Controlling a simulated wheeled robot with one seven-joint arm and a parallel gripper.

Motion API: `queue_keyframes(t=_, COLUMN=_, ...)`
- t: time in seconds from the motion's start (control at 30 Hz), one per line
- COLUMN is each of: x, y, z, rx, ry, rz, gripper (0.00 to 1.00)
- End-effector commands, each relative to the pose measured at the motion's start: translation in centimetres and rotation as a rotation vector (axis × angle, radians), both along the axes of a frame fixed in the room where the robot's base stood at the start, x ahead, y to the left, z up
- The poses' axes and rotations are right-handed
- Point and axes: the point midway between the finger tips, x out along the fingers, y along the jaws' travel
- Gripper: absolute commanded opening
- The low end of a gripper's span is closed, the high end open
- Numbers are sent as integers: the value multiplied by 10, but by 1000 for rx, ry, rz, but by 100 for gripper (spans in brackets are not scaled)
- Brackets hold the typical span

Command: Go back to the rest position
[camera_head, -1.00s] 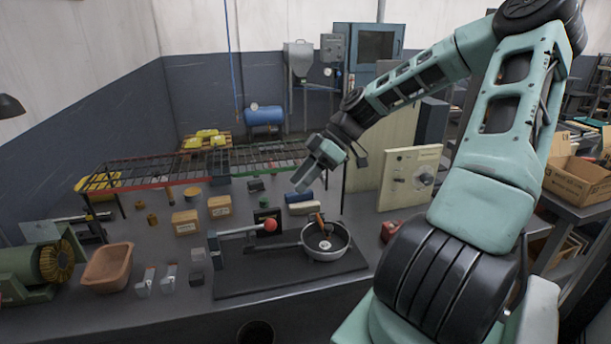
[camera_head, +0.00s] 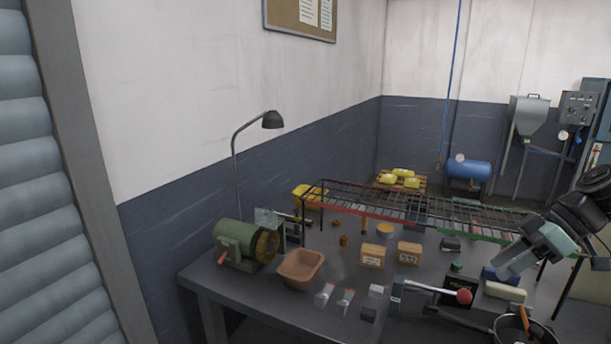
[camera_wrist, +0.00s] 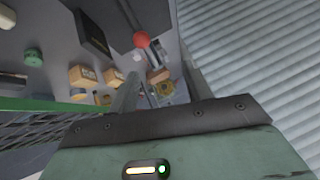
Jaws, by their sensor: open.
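My gripper (camera_head: 512,262) is at the right side of the head view, raised above the workbench (camera_head: 225,290), with its fingers pointing down and to the left. It is open and nothing shows between its fingers. In the wrist view the fingers of my gripper (camera_wrist: 158,92) stand apart, with bench items beyond them. Below my gripper, the pan (camera_head: 507,331) is at the lower right of the head view, cut off by the frame edge. An orange-brown item sticks up from it.
A wire rack (camera_head: 385,205) runs behind the bench items. A lever with a red ball (camera_head: 464,296), tan boxes (camera_head: 372,256), a brown tub (camera_head: 300,268) and a green motor (camera_head: 238,246) stand on the bench. A lamp (camera_head: 272,120) rises at the back left.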

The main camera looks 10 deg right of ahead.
Motion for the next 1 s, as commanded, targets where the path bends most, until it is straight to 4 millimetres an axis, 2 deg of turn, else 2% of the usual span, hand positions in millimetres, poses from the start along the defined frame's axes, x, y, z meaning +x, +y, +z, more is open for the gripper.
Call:
queue_keyframes(t=0.03, x=1, y=22, z=-4, rx=-20, ry=48, rz=30, gripper=49)
queue_keyframes(t=0.1, x=0, y=49, z=-11, rx=-52, ry=124, rz=51, gripper=49)
queue_keyframes(t=0.4, x=-25, y=148, z=-27, rx=-250, ry=360, rz=86, gripper=49)
queue_keyframes(t=0.7, x=-67, y=219, z=-25, rx=-471, ry=437, rz=46, gripper=49)
queue_keyframes(t=1.0, x=-118, y=272, z=-11, rx=-616, ry=386, rz=-40, gripper=49)
